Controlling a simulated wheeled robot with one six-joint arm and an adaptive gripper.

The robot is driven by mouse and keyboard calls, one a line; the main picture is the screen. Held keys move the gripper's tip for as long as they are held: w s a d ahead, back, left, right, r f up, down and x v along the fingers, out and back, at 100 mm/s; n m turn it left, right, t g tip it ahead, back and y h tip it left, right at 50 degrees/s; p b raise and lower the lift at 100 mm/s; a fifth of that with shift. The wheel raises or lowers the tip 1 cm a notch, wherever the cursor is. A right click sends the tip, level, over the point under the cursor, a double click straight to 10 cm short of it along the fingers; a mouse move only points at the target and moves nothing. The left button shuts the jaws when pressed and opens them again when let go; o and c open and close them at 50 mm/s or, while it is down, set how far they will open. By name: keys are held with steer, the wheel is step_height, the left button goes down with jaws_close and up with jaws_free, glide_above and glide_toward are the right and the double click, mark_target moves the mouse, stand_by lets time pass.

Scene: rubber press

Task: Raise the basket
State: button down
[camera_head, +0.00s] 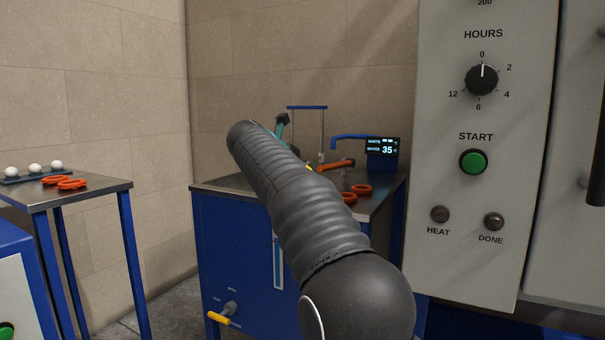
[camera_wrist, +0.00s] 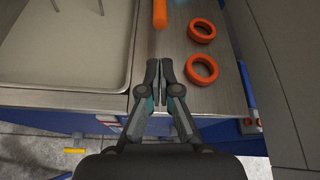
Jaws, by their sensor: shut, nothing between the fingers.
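In the head view, a blue crossbar (camera_head: 307,107) on two thin upright rods stands above the blue cabinet; it looks like the top of the basket's frame. The basket itself is hidden behind my arm. In the wrist view, two thin rods (camera_wrist: 99,6) show at the top of a pale basin (camera_wrist: 62,82). An orange handle (camera_head: 335,165) lies to the right of the frame; its end also shows in the wrist view (camera_wrist: 160,14). My gripper (camera_wrist: 159,62) is shut and empty over the steel top's front edge, right of the basin and short of the orange handle.
Two orange rings (camera_wrist: 202,69) lie right of my gripper. A display reading 35 (camera_head: 382,147) stands at the back right. A yellow-handled valve (camera_head: 218,318) sticks out of the cabinet front. A grey control panel (camera_head: 480,210) stands close on the right. A side table (camera_head: 105,187) is at left.

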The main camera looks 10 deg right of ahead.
steer(key=b+x, duration=0.1)
steer(key=x, duration=0.7)
steer(key=shift+w+d+f, duration=0.2)
